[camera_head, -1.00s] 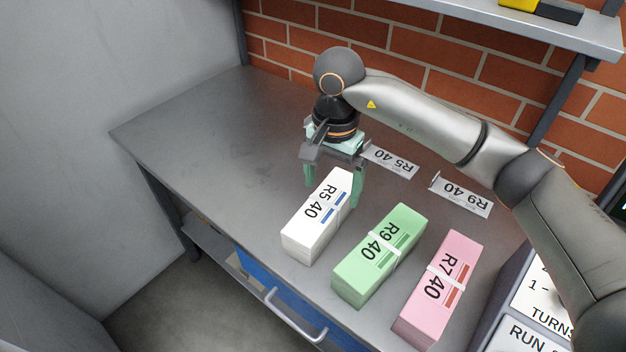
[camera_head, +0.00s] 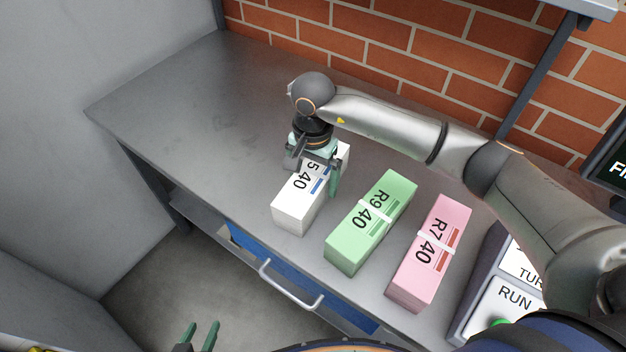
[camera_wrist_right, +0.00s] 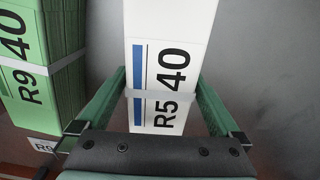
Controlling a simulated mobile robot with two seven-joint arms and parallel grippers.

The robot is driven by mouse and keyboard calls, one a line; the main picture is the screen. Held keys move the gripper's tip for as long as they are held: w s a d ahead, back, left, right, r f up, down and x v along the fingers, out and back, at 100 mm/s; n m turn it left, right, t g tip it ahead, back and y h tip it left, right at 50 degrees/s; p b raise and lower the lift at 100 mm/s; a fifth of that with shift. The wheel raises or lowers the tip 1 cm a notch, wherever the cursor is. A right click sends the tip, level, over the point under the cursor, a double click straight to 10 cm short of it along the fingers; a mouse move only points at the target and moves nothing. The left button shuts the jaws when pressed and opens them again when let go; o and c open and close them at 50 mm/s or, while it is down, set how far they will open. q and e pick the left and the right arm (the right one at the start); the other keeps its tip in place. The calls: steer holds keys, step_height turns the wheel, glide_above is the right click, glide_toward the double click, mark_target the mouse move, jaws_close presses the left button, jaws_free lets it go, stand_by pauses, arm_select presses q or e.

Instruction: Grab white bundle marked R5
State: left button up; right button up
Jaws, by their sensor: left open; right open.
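The white bundle marked R5 40 (camera_head: 298,208) lies on the grey table, leftmost of three bundles. My right gripper (camera_head: 314,178) is low over its far half and hides part of the label. In the right wrist view, the white bundle (camera_wrist_right: 170,40) with its pale band lies between the open fingers (camera_wrist_right: 160,95), one along each long side. A gap shows beside the fingers, and whether either touches is hard to tell. My left gripper (camera_head: 200,335) is open and empty at the bottom edge of the head view, away from the table.
A green R9 40 bundle (camera_head: 370,222) lies close to the right of the white one, with a pink R7 40 bundle (camera_head: 430,253) beyond. A brick wall (camera_head: 420,70) stands behind. The table's left part (camera_head: 190,110) is clear.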

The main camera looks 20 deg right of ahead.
step_height(320, 180, down, 2)
steer(key=shift+f, duration=0.1)
jaws_close()
steer(key=shift+w+r, duration=0.15)
steer(key=shift+r, duration=0.05)
stand_by(0.8)
